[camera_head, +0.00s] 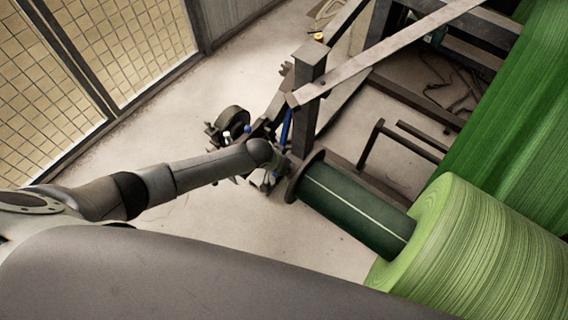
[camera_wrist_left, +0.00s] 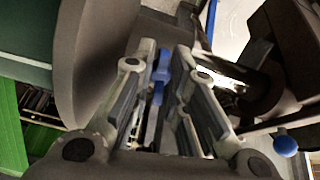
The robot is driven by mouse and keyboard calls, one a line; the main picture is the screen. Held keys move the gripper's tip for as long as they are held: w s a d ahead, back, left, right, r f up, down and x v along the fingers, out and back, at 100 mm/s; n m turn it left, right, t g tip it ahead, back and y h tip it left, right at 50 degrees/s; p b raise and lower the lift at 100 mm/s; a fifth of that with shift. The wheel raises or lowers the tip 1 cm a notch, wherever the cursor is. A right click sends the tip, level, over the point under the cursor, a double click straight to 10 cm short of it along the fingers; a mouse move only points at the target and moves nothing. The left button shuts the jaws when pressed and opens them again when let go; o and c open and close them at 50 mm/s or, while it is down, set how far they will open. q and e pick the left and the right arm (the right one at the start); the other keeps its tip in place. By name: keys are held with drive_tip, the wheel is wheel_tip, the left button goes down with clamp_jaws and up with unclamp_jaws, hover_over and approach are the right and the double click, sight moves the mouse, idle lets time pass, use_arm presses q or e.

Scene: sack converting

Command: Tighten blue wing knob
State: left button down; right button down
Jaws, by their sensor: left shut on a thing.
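The blue wing knob (camera_wrist_left: 163,66) shows in the left wrist view between the two fingers of my left gripper (camera_wrist_left: 165,58), close to their tips. The gripper is shut on it, and the fingers hide part of its sides. In the head view my left arm comes in from the left, and the left gripper (camera_head: 269,174) is at the machine, beside the dark flange of the roll shaft. The knob itself cannot be made out there. My right gripper is not in view.
A dark flange (camera_wrist_left: 88,65) stands close on the left of the gripper in the wrist view. A blue ball handle (camera_wrist_left: 285,145) is at the lower right. In the head view a large green roll (camera_head: 480,245) is at right, and a mesh fence (camera_head: 120,45) at upper left.

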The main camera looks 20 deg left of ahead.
use_arm(q)
drive_tip(key=shift+s+f, duration=0.1)
drive_tip(key=c, duration=1.4)
unclamp_jaws()
drive_tip(key=shift+o, duration=0.2)
drive_tip(key=v, duration=1.2)
